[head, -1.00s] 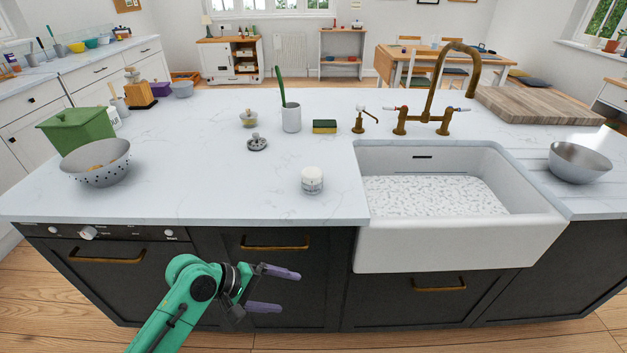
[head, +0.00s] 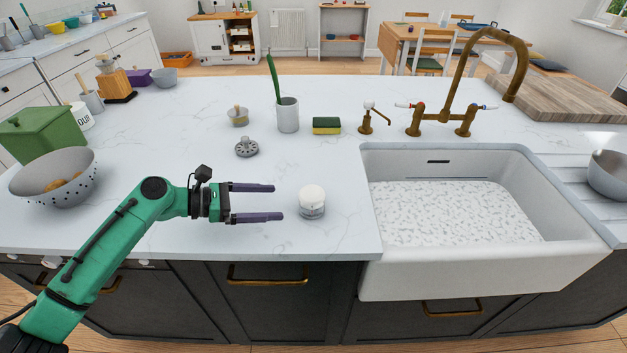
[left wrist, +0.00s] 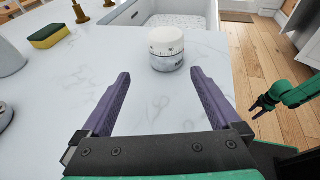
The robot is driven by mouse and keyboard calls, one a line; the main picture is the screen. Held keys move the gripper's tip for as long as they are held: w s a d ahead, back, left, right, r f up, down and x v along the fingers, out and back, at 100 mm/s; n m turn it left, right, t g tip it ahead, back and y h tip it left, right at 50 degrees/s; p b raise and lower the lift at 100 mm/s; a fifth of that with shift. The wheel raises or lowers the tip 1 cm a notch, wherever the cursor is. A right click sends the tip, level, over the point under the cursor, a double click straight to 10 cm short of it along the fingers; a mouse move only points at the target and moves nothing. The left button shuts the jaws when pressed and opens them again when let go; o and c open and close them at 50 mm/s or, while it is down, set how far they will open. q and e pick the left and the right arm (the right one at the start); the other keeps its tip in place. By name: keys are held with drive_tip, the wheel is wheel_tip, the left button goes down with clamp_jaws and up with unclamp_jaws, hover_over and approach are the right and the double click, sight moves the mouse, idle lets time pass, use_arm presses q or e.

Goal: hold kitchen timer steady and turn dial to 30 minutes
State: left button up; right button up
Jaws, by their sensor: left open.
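The kitchen timer (head: 312,202) is a small white cylinder with a grey marbled lower part, standing upright on the worktop left of the sink. In the left wrist view the timer (left wrist: 166,48) shows dark marks around its white top; the set time is too small to read. My left gripper (head: 278,202) is open, its purple fingers pointing right at the timer. In the left wrist view the timer is just beyond the fingertips, in line with the gap and apart from both fingers. My right gripper (left wrist: 262,106) shows at the right edge of the left wrist view, beyond the counter, small and seemingly empty.
The white sink (head: 455,270) lies right of the timer. A grey sink strainer (head: 246,148), a small pot (head: 238,117), a cup with a green brush (head: 288,115) and a sponge (head: 326,125) stand behind. A colander (head: 55,180) is at left. Worktop around the timer is clear.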

sight(300, 205)
use_arm(q)
drive_tip(key=shift+w+d+f, duration=0.1)
drive_tip(key=shift+w+d, duration=0.05)
drive_tip(key=shift+d, duration=0.05)
drive_tip(key=shift+s+d+b, duration=0.3)
drive_tip(key=shift+d+b, duration=0.15)
drive_tip(key=shift+d, duration=0.1)
drive_tip(key=shift+s+d+b, duration=0.25)
drive_tip(key=shift+d+b, duration=0.15)
drive_tip(key=shift+d, duration=0.1)
drive_tip(key=b+x, duration=0.1)
drive_tip(key=x, duration=0.2)
drive_tip(key=shift+f+b, duration=0.1)
drive_tip(key=shift+b, duration=0.2)
drive_tip(key=p+x, duration=0.1)
drive_tip(key=x, duration=0.1)
drive_tip(key=p+x, duration=0.1)
drive_tip(key=shift+w+d, duration=0.3)
drive_tip(key=shift+w, duration=0.15)
drive_tip(key=shift+s+d, duration=0.1)
drive_tip(key=shift+d, duration=0.2)
use_arm(e)
drive_tip(key=shift+s+f, duration=0.5)
drive_tip(key=shift+s, duration=0.4)
use_arm(q)
drive_tip(key=shift+f, duration=0.1)
use_arm(e)
drive_tip(key=shift+s, duration=0.1)
